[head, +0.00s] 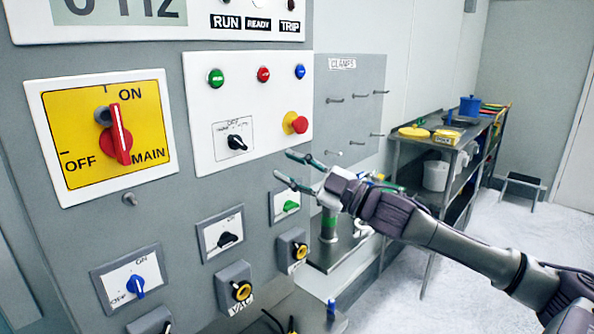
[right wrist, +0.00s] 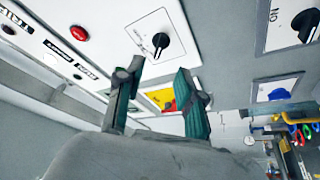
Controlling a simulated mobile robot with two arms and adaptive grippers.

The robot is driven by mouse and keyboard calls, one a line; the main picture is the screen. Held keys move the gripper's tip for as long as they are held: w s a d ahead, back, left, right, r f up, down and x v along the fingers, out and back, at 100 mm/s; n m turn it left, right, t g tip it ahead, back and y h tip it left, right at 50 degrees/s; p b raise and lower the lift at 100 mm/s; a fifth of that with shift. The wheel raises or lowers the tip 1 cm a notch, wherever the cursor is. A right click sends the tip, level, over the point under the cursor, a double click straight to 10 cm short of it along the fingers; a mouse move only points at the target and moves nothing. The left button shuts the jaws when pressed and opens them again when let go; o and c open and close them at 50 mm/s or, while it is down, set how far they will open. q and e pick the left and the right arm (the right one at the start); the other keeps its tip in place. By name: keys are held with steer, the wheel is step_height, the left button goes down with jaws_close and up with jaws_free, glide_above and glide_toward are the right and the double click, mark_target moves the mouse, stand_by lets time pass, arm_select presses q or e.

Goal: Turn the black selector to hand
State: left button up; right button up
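The black selector (head: 237,142) sits on a small label marked OFF, with other lettering too small to read, on the white panel (head: 203,160). The right wrist view appears to show it (right wrist: 160,41) beyond the fingertips, its pointer aslant. A second black selector (head: 228,239) is on a lower plate and seems to show at the upper right of the wrist view (right wrist: 305,24). My right gripper (head: 284,167) is right of and a little below the first selector, fingers apart and empty, apparently not touching the panel. It is also open in the wrist view (right wrist: 158,74). My left gripper is out of view.
A red-and-yellow mushroom button (head: 296,122) protrudes just above my fingers. A green selector (head: 291,206) is just below them. A red main switch (head: 118,135) is at left, and a blue selector (head: 137,287) at lower left. Yellow-ringed sockets (head: 242,291) jut out below.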

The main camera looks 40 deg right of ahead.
steer(key=shift+s+d+f, duration=0.1)
steer(key=shift+s+d, duration=0.1)
steer(key=shift+s, duration=0.35)
